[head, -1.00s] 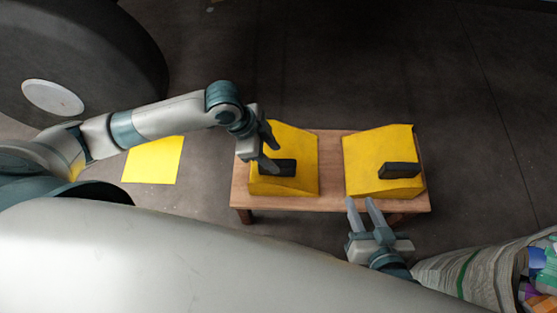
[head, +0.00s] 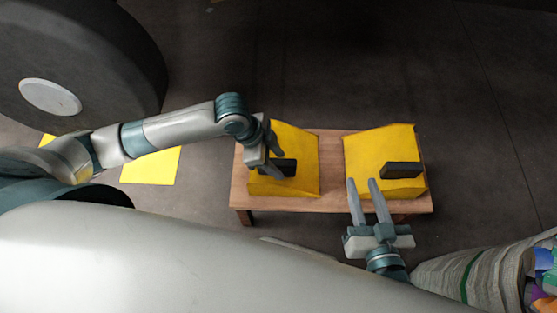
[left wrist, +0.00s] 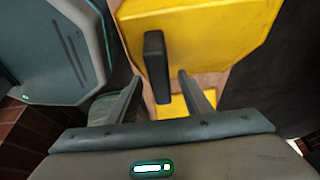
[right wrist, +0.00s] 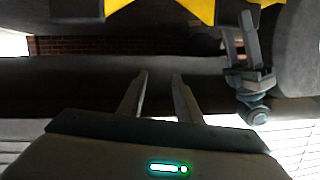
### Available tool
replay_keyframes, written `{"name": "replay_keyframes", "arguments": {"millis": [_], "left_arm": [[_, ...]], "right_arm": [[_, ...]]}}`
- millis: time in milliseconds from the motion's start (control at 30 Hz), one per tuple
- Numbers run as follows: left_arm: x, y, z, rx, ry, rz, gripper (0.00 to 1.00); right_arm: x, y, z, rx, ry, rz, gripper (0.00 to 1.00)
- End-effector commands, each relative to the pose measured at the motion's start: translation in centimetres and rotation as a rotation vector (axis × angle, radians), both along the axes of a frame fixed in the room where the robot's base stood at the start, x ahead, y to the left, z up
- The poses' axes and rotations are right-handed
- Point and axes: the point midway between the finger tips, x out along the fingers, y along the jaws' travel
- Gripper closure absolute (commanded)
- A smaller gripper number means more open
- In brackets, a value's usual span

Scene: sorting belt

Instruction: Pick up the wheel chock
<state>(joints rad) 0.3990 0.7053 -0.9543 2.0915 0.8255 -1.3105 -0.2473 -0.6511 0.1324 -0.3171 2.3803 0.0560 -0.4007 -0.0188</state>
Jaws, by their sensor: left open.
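Two yellow wheel chocks stand side by side on a small wooden table in the head view, a left chock (head: 298,150) and a right chock (head: 372,155). Each has a black handle, the left one (head: 286,168) and the right one (head: 401,170). My left gripper (head: 279,161) is open at the left chock's handle. In the left wrist view, this handle (left wrist: 156,62) shows between the spread fingertips, with the yellow body (left wrist: 210,30) behind it. My right gripper (head: 362,184) is open and empty by the right chock's near edge. The right wrist view shows yellow only at the top.
The wooden table (head: 330,203) has bare strips around the chocks. A large wheel (head: 110,70) stands at upper left. A yellow sheet (head: 150,166) lies on the floor. A bin-like container (head: 465,272) with colourful contents is at lower right. The floor beyond the table is clear.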

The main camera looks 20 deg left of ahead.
Motion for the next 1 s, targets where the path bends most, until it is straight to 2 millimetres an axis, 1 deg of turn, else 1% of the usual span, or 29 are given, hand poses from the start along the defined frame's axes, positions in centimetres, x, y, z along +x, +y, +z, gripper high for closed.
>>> {"name": "replay_keyframes", "arguments": {"millis": [33,133,1000], "left_arm": [[0.04,-0.11,-0.43,0.001,0.000,0.000,0.55],[0.10,-0.20,-0.72,0.001,-0.001,0.000,0.55],[0.10,-0.23,-0.76,0.001,-0.001,0.000,0.55]], "right_arm": [[0.06,0.09,0.20,0.004,-0.017,0.000,0.69],[0.15,0.21,0.68,0.012,-0.039,0.000,0.69],[0.14,0.22,1.06,0.012,-0.042,0.000,0.69]]}}
